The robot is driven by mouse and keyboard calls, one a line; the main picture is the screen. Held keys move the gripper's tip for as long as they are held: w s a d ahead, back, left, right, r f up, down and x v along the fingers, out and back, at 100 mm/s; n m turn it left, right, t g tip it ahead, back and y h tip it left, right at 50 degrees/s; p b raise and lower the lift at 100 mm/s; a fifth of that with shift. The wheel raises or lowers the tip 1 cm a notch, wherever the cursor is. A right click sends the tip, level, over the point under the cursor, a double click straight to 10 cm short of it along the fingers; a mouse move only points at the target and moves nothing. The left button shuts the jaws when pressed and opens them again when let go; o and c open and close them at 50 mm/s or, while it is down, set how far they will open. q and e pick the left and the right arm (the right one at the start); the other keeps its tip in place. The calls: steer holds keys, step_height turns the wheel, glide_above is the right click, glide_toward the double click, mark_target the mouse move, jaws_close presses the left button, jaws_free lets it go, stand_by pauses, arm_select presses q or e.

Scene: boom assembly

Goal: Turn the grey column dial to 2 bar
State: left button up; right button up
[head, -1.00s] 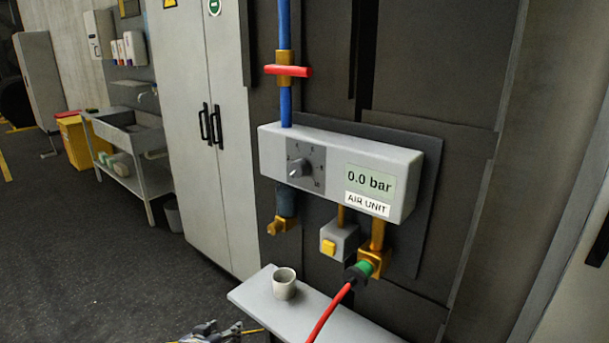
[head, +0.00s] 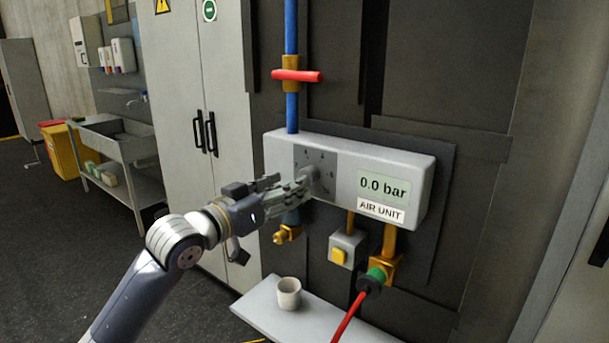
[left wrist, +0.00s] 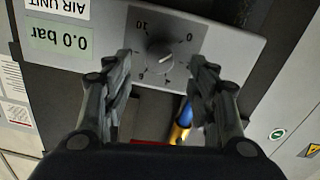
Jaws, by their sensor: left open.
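The grey dial (head: 322,180) sits on the dark scale plate (head: 316,158) at the left of the air unit (head: 425,158). The display (head: 383,186) reads 0.0 bar. In the left wrist view the dial (left wrist: 159,58) shows upside down, with scale marks from 0 to 10 around it. My left gripper (head: 308,182) is at the dial from the left in the head view and partly hides it. In the left wrist view its open fingers (left wrist: 160,75) stand apart on either side of the dial; contact cannot be told. My right gripper is not in view.
A red handle (head: 297,75) crosses the blue pipe above the unit. Below are a yellow button box (head: 346,250), a red hose (head: 347,315) on a green coupling, and a shelf (head: 325,320) with a white cup (head: 289,293). Grey cabinets (head: 190,80) stand left.

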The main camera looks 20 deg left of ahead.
mark_target(309, 175)
arm_select(q)
steer(key=p+x, duration=0.1)
steer(key=x, duration=0.5)
steer(key=shift+w, duration=0.1)
steer(key=c, duration=1.1)
